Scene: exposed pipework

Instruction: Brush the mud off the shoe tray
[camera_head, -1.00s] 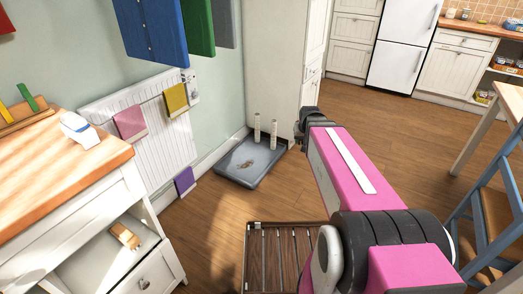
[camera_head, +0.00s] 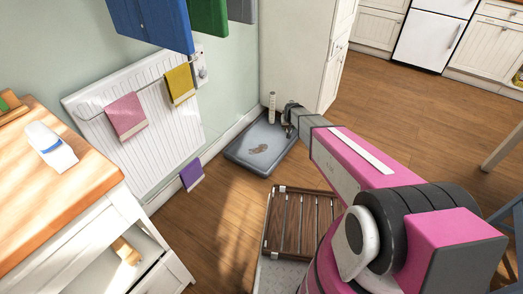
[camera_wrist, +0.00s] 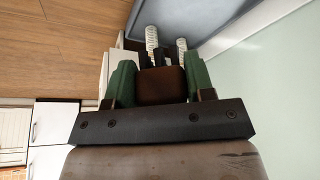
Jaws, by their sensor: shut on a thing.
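The shoe tray (camera_head: 243,160) is a shallow grey tray on the wooden floor, by the wall and a tall white cupboard. A brown patch of mud (camera_head: 258,149) lies near its middle. My gripper (camera_head: 290,112) is at the tray's right back side in the head view, apparently above its edge. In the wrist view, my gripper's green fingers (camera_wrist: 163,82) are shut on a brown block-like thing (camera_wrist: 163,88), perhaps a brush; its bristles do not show. The tray (camera_wrist: 205,35) is beyond it there. I cannot tell whether the held thing touches the tray.
White upright pipes (camera_wrist: 152,38) stand at the tray's back; one (camera_head: 272,105) shows in the head view. A radiator (camera_head: 150,110) with cloths is on the left wall. A slatted brown rack (camera_head: 300,225) lies in front. A wooden-topped cabinet (camera_head: 60,205) is at left.

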